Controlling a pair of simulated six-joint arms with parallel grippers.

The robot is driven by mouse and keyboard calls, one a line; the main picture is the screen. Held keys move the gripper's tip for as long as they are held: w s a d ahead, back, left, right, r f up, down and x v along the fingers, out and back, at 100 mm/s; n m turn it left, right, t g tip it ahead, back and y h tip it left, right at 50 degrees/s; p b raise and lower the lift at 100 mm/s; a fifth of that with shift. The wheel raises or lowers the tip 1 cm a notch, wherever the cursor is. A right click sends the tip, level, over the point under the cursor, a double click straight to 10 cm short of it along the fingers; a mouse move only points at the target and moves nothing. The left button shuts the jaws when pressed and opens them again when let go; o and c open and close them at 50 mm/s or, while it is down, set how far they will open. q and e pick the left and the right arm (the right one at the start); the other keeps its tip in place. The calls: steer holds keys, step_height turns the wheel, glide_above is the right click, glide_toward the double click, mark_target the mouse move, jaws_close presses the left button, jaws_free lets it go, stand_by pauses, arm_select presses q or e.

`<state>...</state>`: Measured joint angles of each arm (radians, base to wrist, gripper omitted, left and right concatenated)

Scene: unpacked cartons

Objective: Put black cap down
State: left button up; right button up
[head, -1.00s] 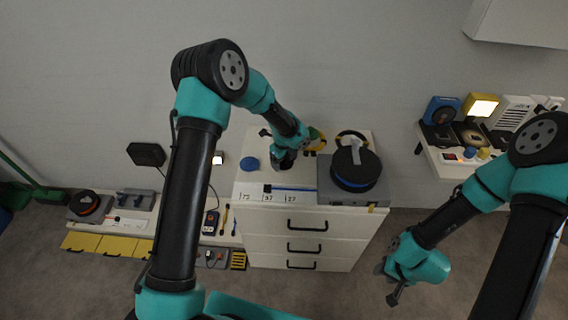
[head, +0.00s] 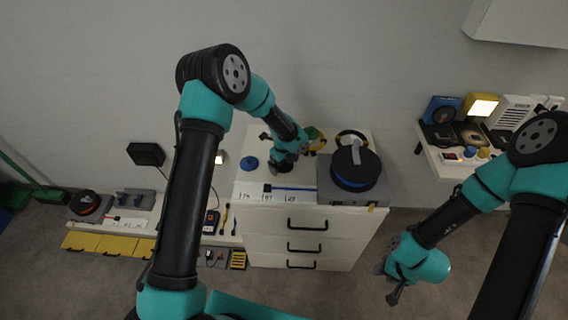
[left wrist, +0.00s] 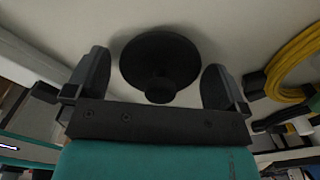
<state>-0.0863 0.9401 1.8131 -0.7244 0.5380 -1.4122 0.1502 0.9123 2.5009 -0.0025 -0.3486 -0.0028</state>
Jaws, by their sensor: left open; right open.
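The black cap (left wrist: 160,62) shows in the left wrist view as a wide dark disc with a smaller round knob facing me. It appears to rest on the pale cabinet top. My left gripper (head: 283,162) is over the cabinet top, and its open fingers (left wrist: 156,82) stand on either side of the cap with gaps visible. In the head view the cap is hidden or merges with the dark gripper. My right gripper (head: 389,282) is open and empty, low in front of the cabinet's right side.
On the cabinet top (head: 246,184), a blue disc (head: 249,163) lies left of my left gripper and a grey box with a black spool (head: 355,169) stands to the right. A yellow coil (left wrist: 297,62) lies nearby. A blue-handled tool (head: 292,188) lies in front.

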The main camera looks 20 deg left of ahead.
arm_select(q)
steer(key=shift+r, duration=0.1)
step_height(320, 180, up, 12)
stand_by(0.5)
stand_by(0.5)
